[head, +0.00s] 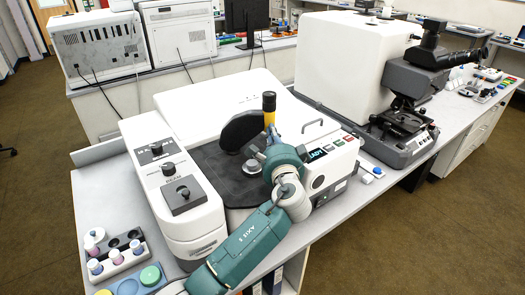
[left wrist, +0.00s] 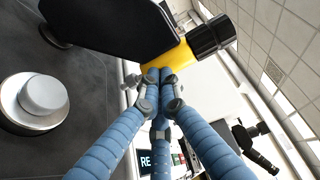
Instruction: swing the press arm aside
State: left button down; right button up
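The press arm shows in the head view as a dark rounded arm (head: 243,130) above the black sample plate. Its post has a yellow section (head: 270,118) and a black knob (head: 269,99) on top. In the left wrist view the dark arm (left wrist: 110,25), yellow section (left wrist: 167,58) and black knob (left wrist: 212,36) fill the top. My left gripper (head: 262,152) is just in front of the post. Its blue fingers (left wrist: 160,76) come together at the tips by the yellow section, with nothing clearly between them. I cannot tell whether they touch it. My right gripper is out of view.
A round metal disc (head: 252,166) sits on the black plate (head: 222,172); it also shows in the left wrist view (left wrist: 38,98). A lit display (head: 318,154) is to the right. A microscope (head: 405,105) stands further right. A sample rack (head: 115,255) is at lower left.

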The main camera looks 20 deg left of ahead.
pick_arm(q)
jog(key=shift+w+a+b, duration=0.1)
jog(key=shift+w+b, duration=1.05)
jog(key=shift+w, duration=0.8)
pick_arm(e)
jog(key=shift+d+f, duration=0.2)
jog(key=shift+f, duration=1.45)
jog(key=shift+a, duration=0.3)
pick_arm(q)
jog(key=shift+f, duration=0.1)
